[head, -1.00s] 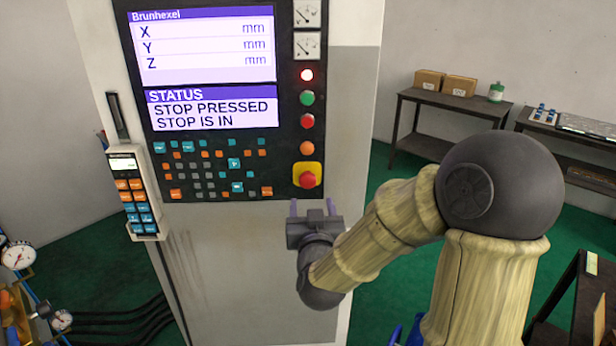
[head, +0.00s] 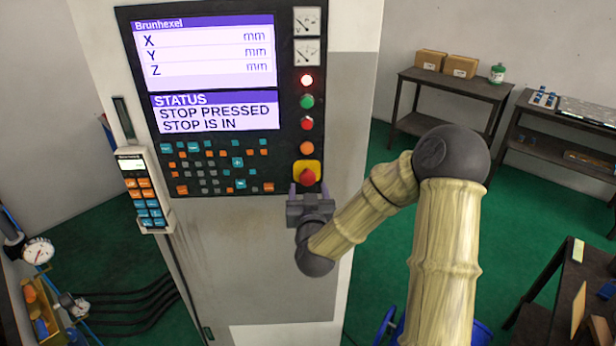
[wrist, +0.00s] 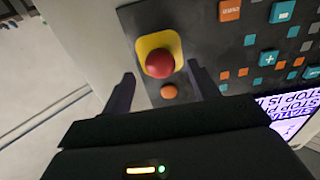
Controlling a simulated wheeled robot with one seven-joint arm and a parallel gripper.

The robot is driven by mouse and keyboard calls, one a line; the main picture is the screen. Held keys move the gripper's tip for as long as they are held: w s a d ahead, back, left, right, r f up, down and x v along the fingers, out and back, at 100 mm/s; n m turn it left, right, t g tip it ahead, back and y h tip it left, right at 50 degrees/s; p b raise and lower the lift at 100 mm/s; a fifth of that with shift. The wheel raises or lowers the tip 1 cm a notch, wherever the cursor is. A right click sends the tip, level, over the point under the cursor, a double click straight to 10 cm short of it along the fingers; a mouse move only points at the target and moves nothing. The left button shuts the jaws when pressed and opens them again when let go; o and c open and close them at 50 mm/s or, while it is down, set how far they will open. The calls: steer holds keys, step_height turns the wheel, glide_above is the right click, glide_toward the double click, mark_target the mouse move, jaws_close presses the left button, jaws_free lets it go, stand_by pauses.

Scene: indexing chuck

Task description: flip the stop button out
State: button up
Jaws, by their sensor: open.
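The stop button (head: 307,176) is a red mushroom knob on a yellow plate, low on the right side of the black control panel (head: 220,150). The screen (head: 215,112) reads STOP PRESSED, STOP IS IN. My gripper (head: 308,188) is open, with its fingers pointing up just below the button in the head view. In the wrist view the red knob (wrist: 160,63) lies between and beyond the two fingertips of my gripper (wrist: 163,78). I see no contact with it, though the exact gap is hard to judge.
An orange button (head: 307,148), a red one (head: 307,124) and a green one (head: 307,102) sit above the stop button. A handheld pendant (head: 145,190) hangs at the cabinet's left edge. Dark benches (head: 440,85) stand at the back right.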

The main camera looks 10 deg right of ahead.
mark_target(308, 182)
steer(key=shift+w+d+p, duration=0.2)
steer(key=shift+w+p, duration=0.15)
steer(key=shift+w, duration=0.6)
steer(key=shift+w+d+p, duration=0.15)
steer(key=shift+w+p, duration=0.15)
steer(key=shift+w, duration=0.65)
